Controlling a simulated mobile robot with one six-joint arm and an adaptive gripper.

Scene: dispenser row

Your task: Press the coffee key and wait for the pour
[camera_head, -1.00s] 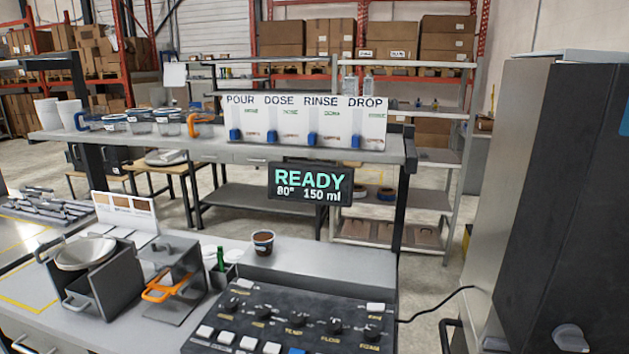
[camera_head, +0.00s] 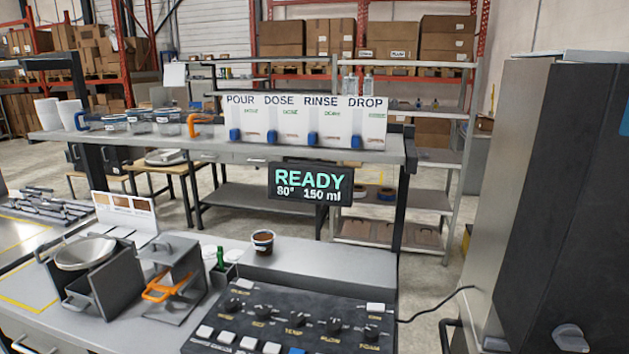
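A dark control panel (camera_head: 262,318) lies on the bench at the bottom of the view. It has a row of black knobs with labels such as TEMP, FLOW and FOAM. Pale keys (camera_head: 227,337) and one blue key (camera_head: 297,351) line its front edge, partly cut off by the frame; I cannot read which is the coffee key. A black display (camera_head: 311,184) behind it reads READY, 80°, 150 ml. A cup with dark brown contents (camera_head: 263,242) stands behind the panel. My gripper is not in view.
A POUR, DOSE, RINSE, DROP board (camera_head: 305,119) with blue parts stands on the back shelf near several clear jugs (camera_head: 168,122). A metal stand with an orange handle (camera_head: 167,285) is left of the panel. A tall dark cabinet (camera_head: 565,200) fills the right.

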